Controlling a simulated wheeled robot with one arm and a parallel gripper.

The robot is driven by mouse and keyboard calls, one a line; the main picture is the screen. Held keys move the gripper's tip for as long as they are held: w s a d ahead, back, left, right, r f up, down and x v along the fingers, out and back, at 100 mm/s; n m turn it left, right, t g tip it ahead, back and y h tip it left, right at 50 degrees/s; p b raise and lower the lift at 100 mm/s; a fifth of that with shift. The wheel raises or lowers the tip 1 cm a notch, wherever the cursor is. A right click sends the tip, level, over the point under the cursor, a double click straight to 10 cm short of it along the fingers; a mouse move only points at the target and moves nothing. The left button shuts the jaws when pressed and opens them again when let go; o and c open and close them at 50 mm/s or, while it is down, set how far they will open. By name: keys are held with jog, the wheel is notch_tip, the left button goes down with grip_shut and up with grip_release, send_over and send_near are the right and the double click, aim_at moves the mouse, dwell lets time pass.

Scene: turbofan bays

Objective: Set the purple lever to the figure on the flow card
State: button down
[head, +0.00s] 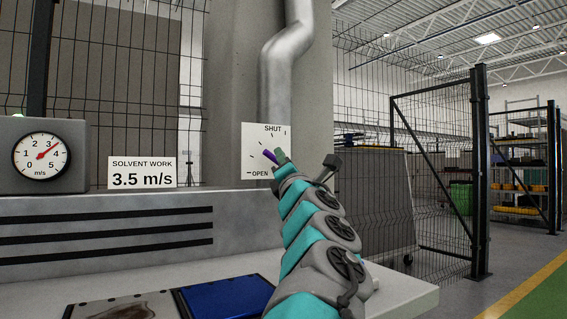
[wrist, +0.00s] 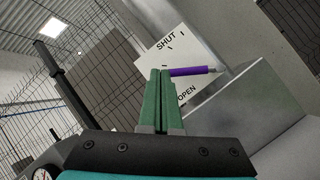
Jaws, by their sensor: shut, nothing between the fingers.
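The purple lever (head: 269,156) is on a white plate (head: 252,138) marked SHUT at the top and OPEN at the bottom, with tick marks between. It points between the two words. In the wrist view the purple lever (wrist: 190,71) sticks out right beside my green fingertips (wrist: 160,72); I cannot tell if they touch. My gripper (head: 281,157) is shut and empty. The flow card (head: 142,172) reads SOLVENT WORK 3.5 m/s. The round m/s gauge (head: 41,157) has its red needle about midway between 3 and 4.
A metal pipe (head: 283,70) rises behind the plate. A grey slotted ledge (head: 110,228) runs below the card. A blue panel (head: 228,296) lies on the bench in front.

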jog(key=w+d+r+m+g+h+p, duration=0.1)
jog(key=d+r+m+h, duration=0.3)
jog(key=m, duration=0.7)
jog(key=w+d+r+m+g+p, duration=0.1)
jog(key=d+r+m, duration=0.1)
jog(key=r+m, duration=0.65)
jog(key=shift+w+a+f+m+g+y+p, duration=0.5)
jog(key=shift+w+a+f+m+g+y, duration=0.65)
jog(key=shift+w+f+m, duration=0.4)
jog(key=shift+w+a+f+m+g+y+p, duration=0.5)
jog(key=shift+w+a+f+m+g+y, duration=0.6)
jog(key=shift+f+m, duration=0.8)
jog(key=shift+w+a+f+m+g+y+p, duration=0.5)
jog(key=shift+w+a+f+m+g+y, duration=0.35)
jog(key=shift+w+f+m+y, duration=0.8)
